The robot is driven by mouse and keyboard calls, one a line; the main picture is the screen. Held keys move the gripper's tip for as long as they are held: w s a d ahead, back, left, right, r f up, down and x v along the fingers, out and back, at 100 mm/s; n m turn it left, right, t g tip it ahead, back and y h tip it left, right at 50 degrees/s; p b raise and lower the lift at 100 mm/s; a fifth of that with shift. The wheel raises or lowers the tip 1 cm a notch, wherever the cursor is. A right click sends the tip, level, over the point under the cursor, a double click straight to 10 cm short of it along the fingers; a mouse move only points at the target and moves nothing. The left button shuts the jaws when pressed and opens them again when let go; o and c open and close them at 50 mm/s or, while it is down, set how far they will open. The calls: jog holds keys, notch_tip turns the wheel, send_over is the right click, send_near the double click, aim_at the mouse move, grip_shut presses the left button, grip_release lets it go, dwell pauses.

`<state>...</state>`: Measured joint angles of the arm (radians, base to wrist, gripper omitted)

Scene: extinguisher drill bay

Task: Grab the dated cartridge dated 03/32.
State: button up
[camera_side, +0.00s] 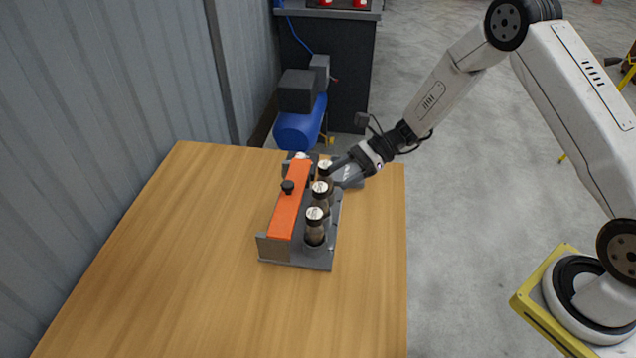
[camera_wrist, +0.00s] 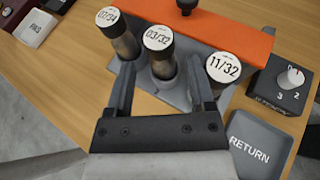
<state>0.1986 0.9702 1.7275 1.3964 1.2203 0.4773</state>
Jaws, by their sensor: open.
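The cartridge dated 03/32 (camera_wrist: 158,39) is the middle one of three upright cartridges in a grey rack, with a white round cap and a dark see-through body. In the side view the middle cartridge (camera_side: 320,188) shows, its date too small to read. My gripper (camera_wrist: 161,75) is open. Its two fingers reach toward this cartridge, one on each side of its lower body in the wrist view; I cannot tell whether they touch it. In the side view my gripper (camera_side: 335,168) is at the rack, partly hiding the cartridges' far end.
The cartridges dated 07/34 (camera_wrist: 108,17) and 11/32 (camera_wrist: 223,67) stand close on either side. An orange bar (camera_side: 291,200) with a black knob runs along the rack. A RETURN tray (camera_wrist: 259,142) and a dial box (camera_wrist: 281,85) sit at right. The wooden table (camera_side: 170,270) is clear at left.

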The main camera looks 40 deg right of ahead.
aim_at(324, 186)
jog(key=shift+x, duration=1.3)
jog(key=shift+x, duration=2.55)
grip_shut()
jog(key=shift+r, duration=0.1)
